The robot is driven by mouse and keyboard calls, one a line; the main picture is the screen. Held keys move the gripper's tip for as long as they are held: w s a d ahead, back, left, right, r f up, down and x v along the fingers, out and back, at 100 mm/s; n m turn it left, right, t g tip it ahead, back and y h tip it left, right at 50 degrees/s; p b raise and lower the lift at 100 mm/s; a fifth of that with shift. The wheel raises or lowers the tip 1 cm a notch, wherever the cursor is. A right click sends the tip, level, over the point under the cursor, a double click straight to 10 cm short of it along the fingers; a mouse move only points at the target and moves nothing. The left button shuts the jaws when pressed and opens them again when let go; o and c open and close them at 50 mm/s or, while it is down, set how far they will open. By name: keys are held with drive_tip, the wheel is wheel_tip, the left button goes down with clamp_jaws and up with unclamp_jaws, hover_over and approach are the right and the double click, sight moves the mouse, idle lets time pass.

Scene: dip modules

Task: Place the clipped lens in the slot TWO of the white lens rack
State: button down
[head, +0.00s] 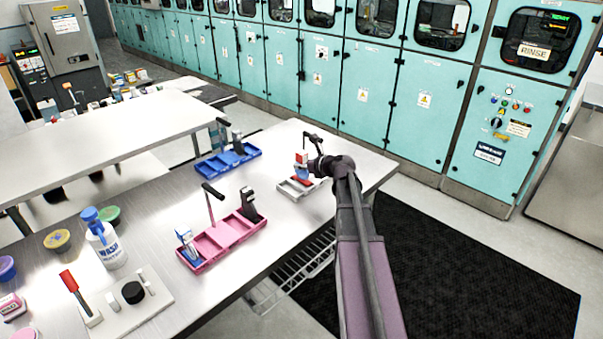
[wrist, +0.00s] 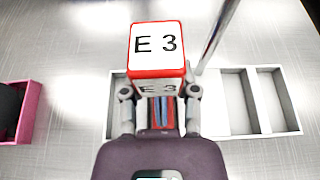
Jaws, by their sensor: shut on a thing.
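My gripper (wrist: 160,95) is shut on the clipped lens (wrist: 157,48), a red-edged block with a white top marked "E 3". Red and blue strips show between my fingers below it; the lens itself is hidden. In the head view the clipped lens (head: 301,158) is upright at the white lens rack. The white lens rack (wrist: 292,128) lies beneath my gripper, with empty compartments showing to the right. My gripper and the clip cover its left and middle parts. No slot numbers are readable, and I cannot tell whether the lens touches the rack. The rack (head: 287,191) also shows in the head view.
A thin metal post (wrist: 215,35) rises close beside the clip. A pink rack (head: 228,234) and a blue rack (head: 222,165) stand to the left on the steel table. Bare table lies around the white rack.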

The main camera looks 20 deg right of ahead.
drive_tip(key=shift+f+b, duration=0.6)
drive_tip(key=shift+f, duration=0.35)
drive_tip(key=shift+f, duration=0.15)
drive_tip(key=shift+c, duration=1.8)
unclamp_jaws()
drive_tip(key=shift+r, duration=0.3)
drive_tip(key=p+v, duration=0.4)
drive_tip(key=v, duration=0.8)
drive_tip(key=shift+p, duration=0.35)
